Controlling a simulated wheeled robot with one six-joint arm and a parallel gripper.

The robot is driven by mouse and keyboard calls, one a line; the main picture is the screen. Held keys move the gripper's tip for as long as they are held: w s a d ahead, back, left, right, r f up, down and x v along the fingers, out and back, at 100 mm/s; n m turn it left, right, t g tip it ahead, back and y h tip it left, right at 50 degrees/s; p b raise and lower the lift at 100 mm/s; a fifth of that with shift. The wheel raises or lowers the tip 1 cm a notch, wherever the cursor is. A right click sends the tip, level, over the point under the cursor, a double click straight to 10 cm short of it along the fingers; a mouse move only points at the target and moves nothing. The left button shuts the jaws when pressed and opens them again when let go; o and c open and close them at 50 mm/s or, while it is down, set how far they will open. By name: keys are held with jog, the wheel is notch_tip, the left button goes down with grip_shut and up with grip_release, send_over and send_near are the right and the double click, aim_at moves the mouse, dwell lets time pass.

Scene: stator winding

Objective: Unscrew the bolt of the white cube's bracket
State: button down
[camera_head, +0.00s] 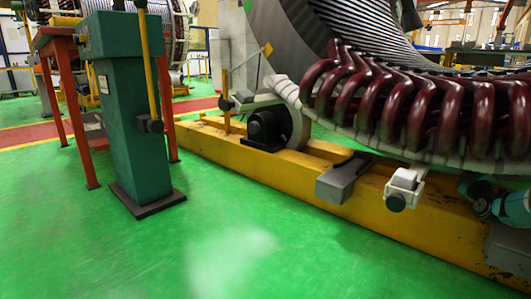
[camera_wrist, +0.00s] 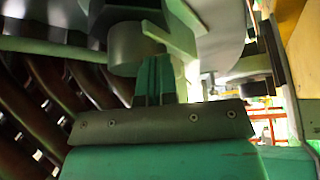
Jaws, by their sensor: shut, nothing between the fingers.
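A white cube with its bracket (camera_head: 405,180) is at the right of the head view, under the dark red coils. In the wrist view, a round grey bolt head (camera_wrist: 133,55) shows just past the fingertips, beside a pale bracket arm (camera_wrist: 185,35). My gripper (camera_wrist: 156,62) has its green fingers shut together with nothing between them. Its tips overlap the bolt head's edge in the picture; I cannot tell whether they touch it. My green arm (camera_head: 512,208) enters the head view at the right edge.
The yellow base beam (camera_head: 300,178) runs below the stator, with a grey block (camera_head: 342,180) on its side. A green post (camera_head: 128,110) stands at left. In the wrist view, coils (camera_wrist: 60,85) lie close at left.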

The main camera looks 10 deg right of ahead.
jog(key=shift+d+r, duration=0.1)
jog(key=shift+r, duration=0.5)
jog(key=shift+d, duration=0.1)
jog(key=s+a+f, duration=0.1)
jog(key=s+a, duration=0.3)
jog(key=shift+s, duration=0.3)
jog(key=shift+a, duration=0.15)
